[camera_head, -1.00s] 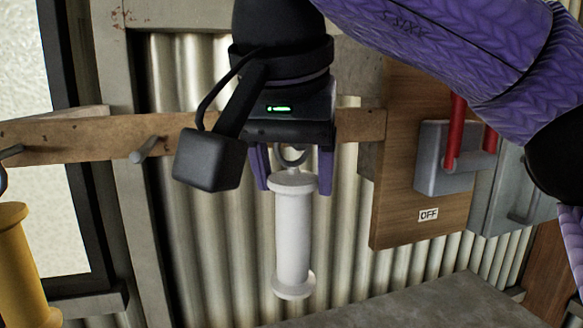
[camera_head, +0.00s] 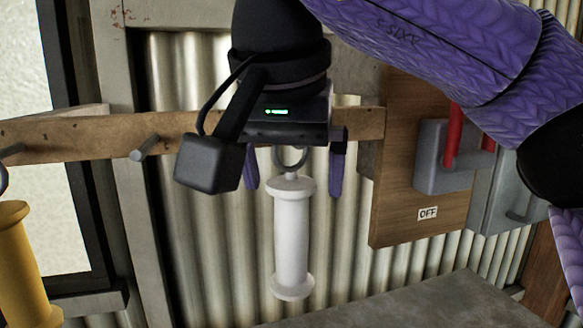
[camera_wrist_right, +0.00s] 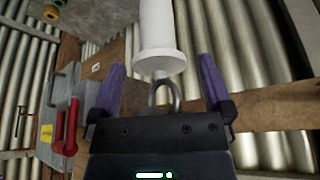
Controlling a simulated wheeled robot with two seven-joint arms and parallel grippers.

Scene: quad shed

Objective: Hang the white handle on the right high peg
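The white handle (camera_head: 292,238) hangs upright in front of the corrugated wall, with a metal ring (camera_head: 291,158) at its top. My right gripper (camera_head: 292,180) is open around the ring, one purple finger on each side and clear of the handle. In the right wrist view the white handle (camera_wrist_right: 160,35) and its ring lie between the spread fingers (camera_wrist_right: 162,85), with gaps on both sides. The peg at the ring is hidden behind my gripper, so the contact there does not show. My left gripper is not in view.
A wooden rail (camera_head: 75,138) crosses the wall and carries a bare peg (camera_head: 145,147). A yellow handle (camera_head: 20,262) hangs at the far left. A grey switch box with a red lever (camera_head: 452,140) stands on a wooden board at right. A grey surface (camera_head: 420,305) lies below.

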